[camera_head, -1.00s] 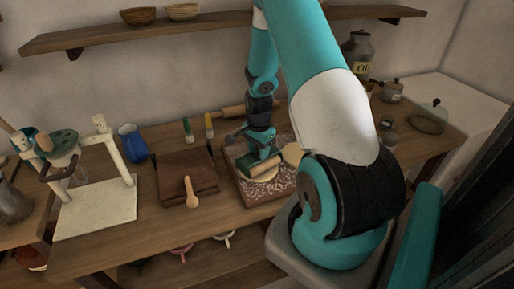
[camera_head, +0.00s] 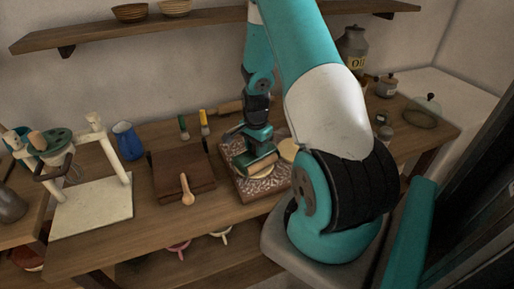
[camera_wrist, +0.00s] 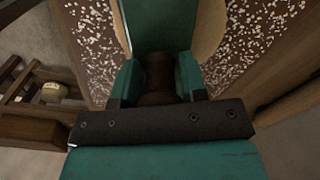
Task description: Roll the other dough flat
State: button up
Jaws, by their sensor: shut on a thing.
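My gripper (camera_head: 258,145) is over the floured board (camera_head: 245,188), with its jaws shut on the dark brown grip (camera_wrist: 158,75) of a wooden roller. In the wrist view, the white-speckled board (camera_wrist: 258,35) shows on both sides of the jaws.
Left of the board stands a brown box (camera_head: 180,165) with a wooden spoon (camera_head: 187,190) against it. A rolling pin (camera_head: 232,107) lies behind the board. A blue jug (camera_head: 128,140) and a white stand (camera_head: 95,205) are farther left. Pots (camera_head: 387,86) stand back right.

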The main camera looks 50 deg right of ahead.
jog(key=shift+w+d, duration=0.25)
jog(key=shift+w, duration=0.7)
jog(key=shift+w+d, duration=0.25)
jog(key=shift+w, duration=0.65)
jog(key=shift+r, duration=0.15)
notch_tip(320, 180, up, 7)
jog(key=p, duration=0.5)
jog(key=shift+s, duration=0.1)
